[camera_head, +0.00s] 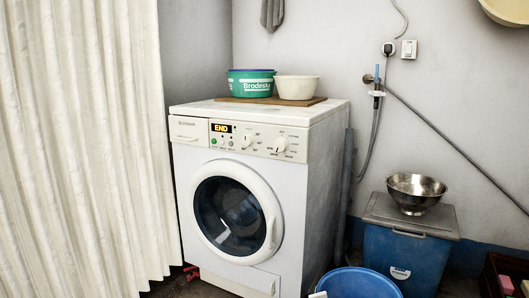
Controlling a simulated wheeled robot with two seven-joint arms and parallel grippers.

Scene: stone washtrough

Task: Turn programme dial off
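A white front-loading washing machine (290,190) stands in the middle of the head view, with its round door (238,215) shut. Its control panel (262,127) runs along the top front. The programme dial (281,145), a white knob ringed by small marks, is toward the right of the panel. Its exact pointer position is too small to tell. A smaller knob (248,140) sits to its left. The display (221,128) reads "END" in lit letters. A green button (214,141) shows below the display. Neither of my grippers can be made out in this view.
A green tub (251,86) and a cream bowl (297,88) stand on a brown board on the machine. A blue bucket (357,284) is at the front right. A blue bin (404,255) bears a metal bowl (416,192). A cream curtain (80,150) hangs at left.

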